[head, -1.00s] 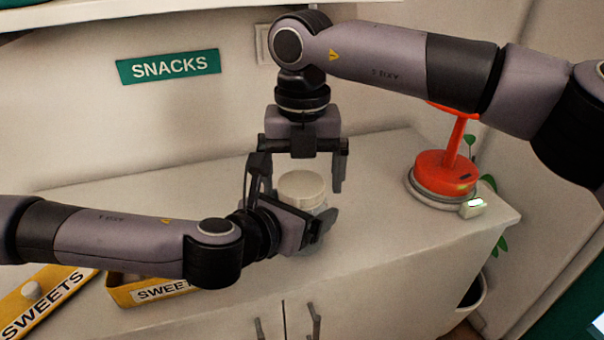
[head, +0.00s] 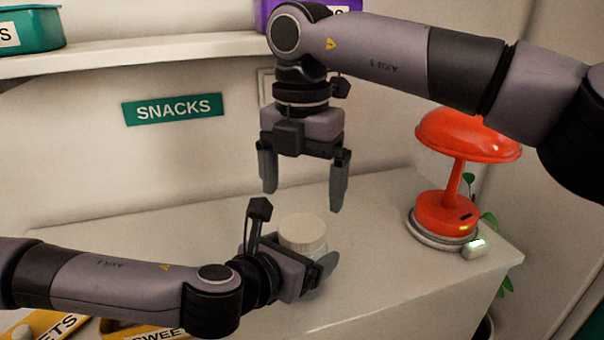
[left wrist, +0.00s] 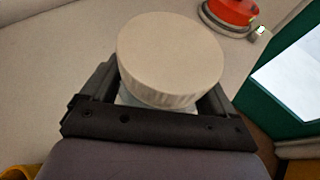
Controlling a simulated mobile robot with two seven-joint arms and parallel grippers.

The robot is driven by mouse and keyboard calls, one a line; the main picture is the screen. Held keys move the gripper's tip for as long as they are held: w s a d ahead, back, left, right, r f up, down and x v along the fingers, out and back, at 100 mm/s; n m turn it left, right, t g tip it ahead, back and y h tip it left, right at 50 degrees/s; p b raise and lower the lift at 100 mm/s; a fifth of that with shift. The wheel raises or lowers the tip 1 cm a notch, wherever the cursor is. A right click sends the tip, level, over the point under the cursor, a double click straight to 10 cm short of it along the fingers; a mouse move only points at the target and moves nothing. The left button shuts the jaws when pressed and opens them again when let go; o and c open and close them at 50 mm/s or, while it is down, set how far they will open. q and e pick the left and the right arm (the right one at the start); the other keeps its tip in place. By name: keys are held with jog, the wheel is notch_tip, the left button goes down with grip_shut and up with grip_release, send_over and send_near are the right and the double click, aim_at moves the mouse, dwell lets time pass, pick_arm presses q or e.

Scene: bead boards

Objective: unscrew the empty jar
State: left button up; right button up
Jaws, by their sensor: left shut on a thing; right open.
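The jar stands on the white cabinet top, with its round off-white lid (head: 302,232) on it. The lid also shows large in the left wrist view (left wrist: 170,55), with a sliver of the clear jar (left wrist: 125,98) below it. My left gripper (head: 318,275) is shut around the jar's body below the lid, and hides most of the jar. My right gripper (head: 303,195) is open and empty, pointing down above the lid and apart from it. I cannot see into the jar.
A red lamp (head: 461,210) on a round base stands at the right of the cabinet top. A shelf (head: 150,57) with bins runs above. The cabinet top behind the jar is clear.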

aim_at(302, 226)
jog(key=m, duration=0.1)
jog(key=r+m, duration=0.1)
jog(key=m, duration=0.2)
jog(key=shift+r+m, duration=0.25)
jog(key=shift+m, duration=0.05)
jog(key=shift+f, duration=3.95)
jog(key=c, duration=1.1)
jog(key=n, duration=0.4)
jog(key=shift+n, duration=0.4)
jog(key=n, duration=0.5)
jog(key=o, duration=1.2)
jog(key=shift+c, duration=0.2)
